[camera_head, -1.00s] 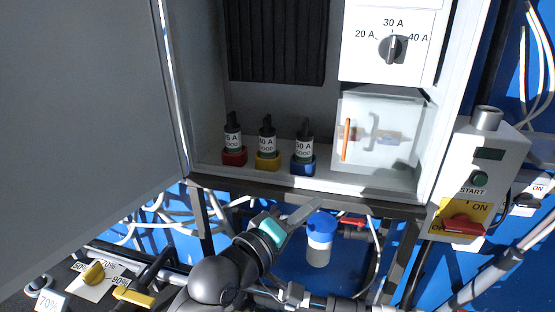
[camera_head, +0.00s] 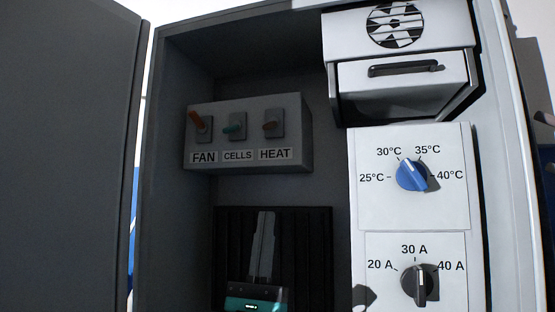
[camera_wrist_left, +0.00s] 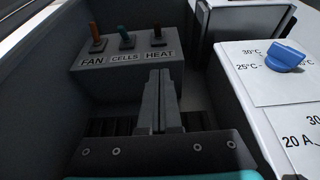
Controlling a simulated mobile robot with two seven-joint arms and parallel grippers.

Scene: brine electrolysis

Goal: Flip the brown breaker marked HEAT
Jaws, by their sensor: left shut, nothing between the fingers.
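The brown breaker marked HEAT (camera_head: 271,125) is the right lever of three on a grey breaker box (camera_head: 246,170) inside the cabinet. It also shows in the left wrist view (camera_wrist_left: 158,34). Its lever looks short and points towards me, unlike the orange FAN lever (camera_head: 197,121), which points up and left. The green CELLS lever (camera_head: 234,128) sits between them. My left gripper (camera_head: 265,215) is shut and empty, pointing up below the box. In the left wrist view its fingers (camera_wrist_left: 160,74) end just below the HEAT label, apart from the lever. My right gripper is out of view.
The open cabinet door (camera_head: 65,150) stands at the left. On the right are a drawer with a black handle (camera_head: 403,82), a blue temperature knob (camera_head: 411,174) and a black current knob (camera_head: 420,284). A black finned panel (camera_head: 318,250) lies behind my gripper.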

